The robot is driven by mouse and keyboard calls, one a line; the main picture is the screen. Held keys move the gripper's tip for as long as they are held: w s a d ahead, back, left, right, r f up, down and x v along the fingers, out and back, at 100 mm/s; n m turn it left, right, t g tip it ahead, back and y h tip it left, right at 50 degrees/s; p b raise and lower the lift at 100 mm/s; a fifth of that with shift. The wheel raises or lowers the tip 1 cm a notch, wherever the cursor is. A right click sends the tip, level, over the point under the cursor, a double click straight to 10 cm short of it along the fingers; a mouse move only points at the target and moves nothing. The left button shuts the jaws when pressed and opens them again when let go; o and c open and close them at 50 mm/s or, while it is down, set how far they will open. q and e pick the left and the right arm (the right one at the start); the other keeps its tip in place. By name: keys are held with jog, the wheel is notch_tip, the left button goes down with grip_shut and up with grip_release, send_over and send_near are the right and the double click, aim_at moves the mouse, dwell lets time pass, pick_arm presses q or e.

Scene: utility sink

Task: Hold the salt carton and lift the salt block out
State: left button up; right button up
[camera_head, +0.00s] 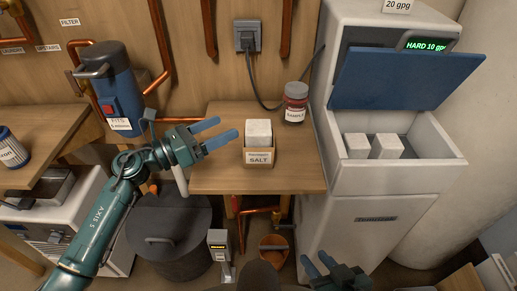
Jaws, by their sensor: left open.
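The salt carton (259,160) is a small open tan box labelled SALT. It stands upright on the wooden table. A white salt block (258,132) sits in it, its upper part showing above the rim and its lower part hidden. My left gripper (228,127) is open and empty, just left of the block and apart from it, its blue fingers pointing right. My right gripper (317,258) is low at the bottom edge, in front of and below the table, away from the carton. Its finger gap is unclear.
A red-brown SAMPLE jar (295,104) stands behind and right of the carton on the table (215,179). The white softener cabinet (437,178) at right has its blue lid (405,80) raised and two white blocks inside. A blue filter housing (112,88) is at left.

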aim_at(254, 149)
pick_arm(q)
jog(key=f+m+g, duration=0.1)
jog(key=m+g, duration=0.1)
jog(key=f+m+g+y, duration=0.1)
jog(key=f+m+g, duration=0.1)
jog(key=f+m+g+y, duration=0.1)
jog(key=f+m, duration=0.1)
jog(key=shift+s+a+m+g, duration=0.25)
jog(key=shift+a+m+g, duration=0.05)
jog(key=shift+a+g, duration=0.1)
jog(key=x, duration=0.2)
jog(key=b+x, duration=0.1)
jog(key=x, duration=0.2)
jog(key=b+x, duration=0.1)
jog(key=x, duration=0.2)
jog(key=shift+d+f, duration=0.15)
jog(key=shift+f, duration=0.2)
jog(key=shift+w+d+b, duration=0.25)
jog(key=shift+d+b, duration=0.25)
jog(key=shift+d, duration=0.25)
pick_arm(e)
jog(key=shift+s+d+r+t, duration=0.15)
jog(key=shift+d+t, duration=0.15)
jog(key=shift+d, duration=0.05)
jog(key=shift+s+d+r+t, duration=0.15)
jog(key=shift+d+t, duration=0.15)
jog(key=shift+d, duration=0.05)
